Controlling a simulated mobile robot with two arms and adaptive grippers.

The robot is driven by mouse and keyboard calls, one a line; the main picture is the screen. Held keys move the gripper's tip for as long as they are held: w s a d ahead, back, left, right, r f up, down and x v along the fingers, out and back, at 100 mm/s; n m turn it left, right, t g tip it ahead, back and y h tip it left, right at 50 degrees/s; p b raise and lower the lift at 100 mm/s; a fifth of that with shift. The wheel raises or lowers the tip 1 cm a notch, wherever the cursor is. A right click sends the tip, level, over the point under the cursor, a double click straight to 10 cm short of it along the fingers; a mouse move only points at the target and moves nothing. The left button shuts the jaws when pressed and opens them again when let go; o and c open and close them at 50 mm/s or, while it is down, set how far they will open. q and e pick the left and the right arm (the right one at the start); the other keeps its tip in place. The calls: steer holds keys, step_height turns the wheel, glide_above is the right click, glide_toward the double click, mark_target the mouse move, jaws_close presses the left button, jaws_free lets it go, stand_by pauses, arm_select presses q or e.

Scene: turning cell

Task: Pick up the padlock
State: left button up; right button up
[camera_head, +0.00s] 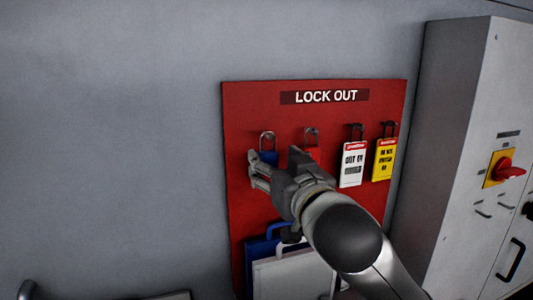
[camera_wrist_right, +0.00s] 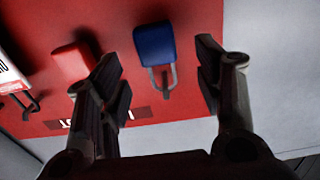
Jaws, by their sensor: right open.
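A blue padlock (camera_head: 268,157) hangs by its shackle from a hook on the red lockout board (camera_head: 240,110). In the right wrist view the blue padlock (camera_wrist_right: 154,45) shows between my two fingers, with a gap on each side. A red padlock (camera_head: 313,152) hangs just to its right, partly hidden by my gripper; in the right wrist view the red padlock (camera_wrist_right: 74,61) is beyond the left finger. My right gripper (camera_head: 273,167) is open and empty, in front of the blue padlock; it also shows in the wrist view (camera_wrist_right: 163,78). My left gripper is out of view.
A white tag (camera_head: 353,164) and a yellow tag (camera_head: 384,160) hang right of the padlocks. Blue and white holders (camera_head: 290,275) are low on the board. A grey cabinet (camera_head: 455,130) with a red rotary switch (camera_head: 508,169) stands at right. The wall at left is clear.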

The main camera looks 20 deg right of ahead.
mark_target(269, 153)
steer(key=shift+w+r+p, duration=0.35)
steer(key=shift+w+p, duration=0.35)
steer(key=w+p, duration=0.2)
steer(key=w, duration=0.1)
steer(key=shift+r, duration=0.1)
steer(key=shift+w, duration=0.25)
steer(key=shift+w+f, duration=0.1)
steer(key=shift+f, duration=0.1)
steer(key=c, duration=0.7)
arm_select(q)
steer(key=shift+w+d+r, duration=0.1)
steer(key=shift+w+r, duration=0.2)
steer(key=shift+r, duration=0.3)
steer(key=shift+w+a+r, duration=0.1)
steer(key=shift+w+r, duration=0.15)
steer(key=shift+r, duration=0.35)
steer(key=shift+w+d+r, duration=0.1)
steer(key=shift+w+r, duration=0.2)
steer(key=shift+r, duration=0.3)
arm_select(e)
steer(key=c, duration=0.5)
steer(key=shift+o, duration=0.2)
steer(key=shift+r, duration=0.1)
